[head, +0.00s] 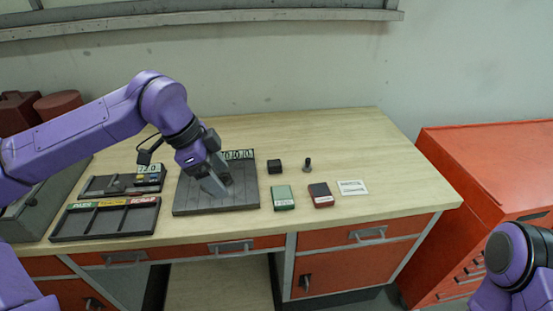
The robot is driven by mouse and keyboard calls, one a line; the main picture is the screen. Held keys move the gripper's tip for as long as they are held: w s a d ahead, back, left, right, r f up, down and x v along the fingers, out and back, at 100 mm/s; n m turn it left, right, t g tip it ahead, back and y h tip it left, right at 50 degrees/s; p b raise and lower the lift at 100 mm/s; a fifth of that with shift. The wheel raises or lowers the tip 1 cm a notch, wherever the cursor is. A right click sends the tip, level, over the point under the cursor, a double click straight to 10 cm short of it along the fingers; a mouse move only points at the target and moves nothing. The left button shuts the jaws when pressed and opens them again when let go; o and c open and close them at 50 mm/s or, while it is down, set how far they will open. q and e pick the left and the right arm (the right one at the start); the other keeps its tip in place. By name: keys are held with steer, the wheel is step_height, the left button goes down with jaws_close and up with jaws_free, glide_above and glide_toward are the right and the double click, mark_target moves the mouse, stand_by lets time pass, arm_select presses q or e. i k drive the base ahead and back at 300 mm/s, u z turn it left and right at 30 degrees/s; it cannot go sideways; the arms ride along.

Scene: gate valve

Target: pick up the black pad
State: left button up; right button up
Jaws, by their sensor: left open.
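A small black block (275,167), which looks like the black pad, lies on the wooden table right of the dark grey plate (188,200). My left gripper (216,187) is over that plate, pointing down, left of the black block and apart from it. It is open and I see nothing held in it. The fingertips overlap the plate in the picture, so I cannot tell whether they touch it. My right gripper is out of view; only part of my right arm shows at the lower right.
A green block (283,198), a dark red block (321,195), a dark knobbed peg (307,165) and a white card (352,187) lie near the black block. A three-compartment tray (105,234) sits front left. An orange cabinet (480,180) stands right. The table's (400,180) right end is clear.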

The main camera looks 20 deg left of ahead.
mark_target(274, 166)
steer(key=i, duration=0.85)
